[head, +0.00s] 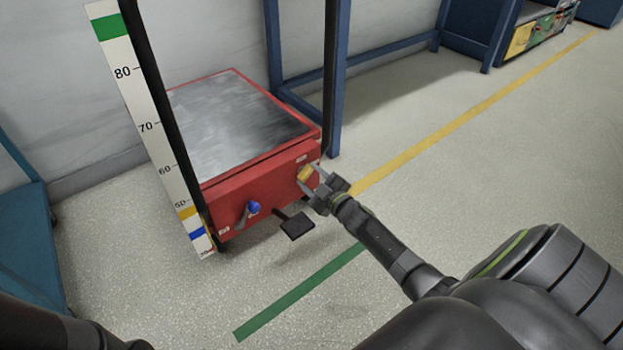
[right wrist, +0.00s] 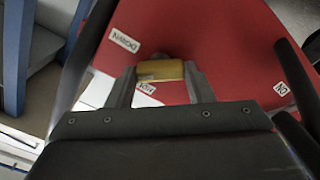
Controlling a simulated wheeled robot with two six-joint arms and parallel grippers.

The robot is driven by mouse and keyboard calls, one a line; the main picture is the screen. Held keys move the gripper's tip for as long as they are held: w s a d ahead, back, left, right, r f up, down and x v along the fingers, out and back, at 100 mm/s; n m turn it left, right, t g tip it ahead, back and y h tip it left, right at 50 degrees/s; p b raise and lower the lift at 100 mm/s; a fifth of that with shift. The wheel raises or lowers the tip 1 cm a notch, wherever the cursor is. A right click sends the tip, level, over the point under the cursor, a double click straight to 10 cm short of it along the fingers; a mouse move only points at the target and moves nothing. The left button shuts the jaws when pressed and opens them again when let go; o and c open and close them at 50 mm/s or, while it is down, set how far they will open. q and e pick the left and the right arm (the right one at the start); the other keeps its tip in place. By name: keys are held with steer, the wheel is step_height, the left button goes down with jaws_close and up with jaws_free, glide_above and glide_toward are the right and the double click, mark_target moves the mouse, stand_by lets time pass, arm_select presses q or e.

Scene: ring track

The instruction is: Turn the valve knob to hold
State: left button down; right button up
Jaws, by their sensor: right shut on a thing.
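The yellow valve knob (head: 304,173) is on the right part of the red front panel of a lift table. In the right wrist view the knob (right wrist: 160,70) sits between the two fingers of my right gripper (right wrist: 160,88), which is shut on it. The gripper (head: 319,184) reaches the panel from the right in the head view. White labels surround the knob: one reads DOWN (right wrist: 124,40), and a smaller one (right wrist: 147,87) is partly covered. Which label the knob points at cannot be told. My left gripper is not in view.
The lift table has a grey metal top (head: 235,125), a blue-tipped lever (head: 254,208) and a black pedal (head: 297,226) in front. A height scale (head: 148,125) stands at its left. Blue racks (head: 340,75) stand behind. The floor at right is clear, with yellow and green lines.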

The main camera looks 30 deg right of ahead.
steer(key=shift+f+n, duration=0.1)
steer(key=shift+n, duration=0.9)
steer(key=shift+n+b, duration=0.4)
steer(key=shift+n, duration=0.5)
steer(key=n+b, duration=0.1)
steer(key=n, duration=0.3)
steer(key=shift+n, duration=0.4)
steer(key=shift+n+b, duration=0.4)
steer(key=shift+n, duration=0.3)
steer(key=o, duration=1)
